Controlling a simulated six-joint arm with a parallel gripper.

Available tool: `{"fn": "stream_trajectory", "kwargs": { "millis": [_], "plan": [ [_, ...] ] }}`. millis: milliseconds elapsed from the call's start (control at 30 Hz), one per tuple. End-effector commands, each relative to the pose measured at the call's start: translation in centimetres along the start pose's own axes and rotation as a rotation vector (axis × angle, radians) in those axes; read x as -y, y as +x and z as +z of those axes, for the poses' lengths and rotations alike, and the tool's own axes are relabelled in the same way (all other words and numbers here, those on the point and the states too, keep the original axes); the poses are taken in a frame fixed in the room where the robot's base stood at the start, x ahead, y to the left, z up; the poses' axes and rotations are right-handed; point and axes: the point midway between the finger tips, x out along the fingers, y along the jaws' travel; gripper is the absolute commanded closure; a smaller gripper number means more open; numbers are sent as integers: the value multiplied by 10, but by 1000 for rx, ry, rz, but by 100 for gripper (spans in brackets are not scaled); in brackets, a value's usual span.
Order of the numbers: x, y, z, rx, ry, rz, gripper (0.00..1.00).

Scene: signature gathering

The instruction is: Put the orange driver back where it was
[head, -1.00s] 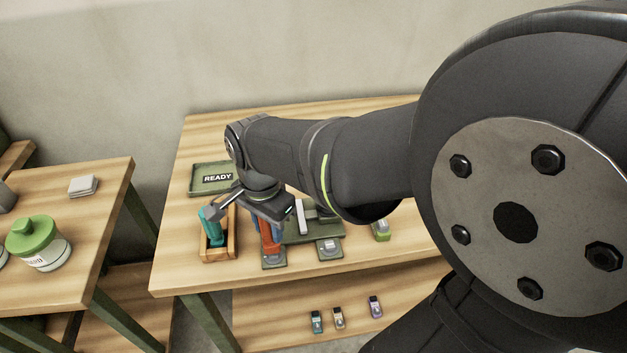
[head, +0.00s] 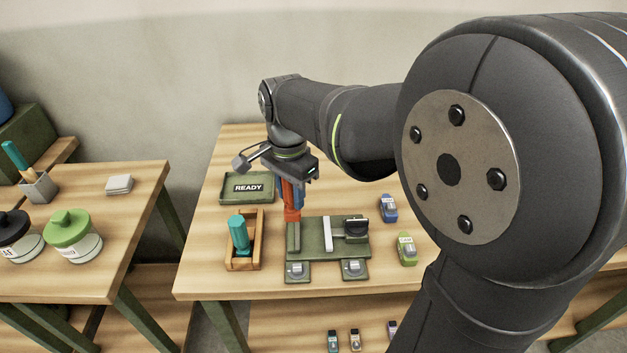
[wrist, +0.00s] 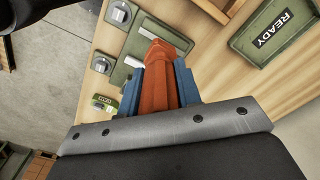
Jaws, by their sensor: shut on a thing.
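My gripper (head: 291,200) is shut on the orange driver (head: 292,214), which hangs point unclear below the blue fingers. In the wrist view the orange driver (wrist: 160,82) sits between the two blue fingers of my gripper (wrist: 165,80). In the head view it shows at the back left corner of a green fixture plate (head: 313,248); I cannot tell whether it touches the plate. A wooden holder (head: 232,264) stands left of the plate, with a teal driver (head: 239,234) upright in its left part. The holder's right part looks empty.
A green READY tray (head: 233,198) lies behind the holder. The fixture carries a white bar (head: 329,234) and a dark clamp (head: 356,228). Two grey-topped pads (head: 297,270) sit in front. A blue block (head: 388,208) and a green block (head: 405,249) stand to the right.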

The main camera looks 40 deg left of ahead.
Motion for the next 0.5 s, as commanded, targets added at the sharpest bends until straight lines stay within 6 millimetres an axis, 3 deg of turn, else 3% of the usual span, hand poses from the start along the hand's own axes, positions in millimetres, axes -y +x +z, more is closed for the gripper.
{"fn": "stream_trajectory", "kwargs": {
  "millis": [100,267,500],
  "plan": [
    [18,-11,-20,-1,6,-1,92],
    [31,-18,-31,-1,7,0,92],
    [64,6,-4,1,1,4,92]
  ]
}}
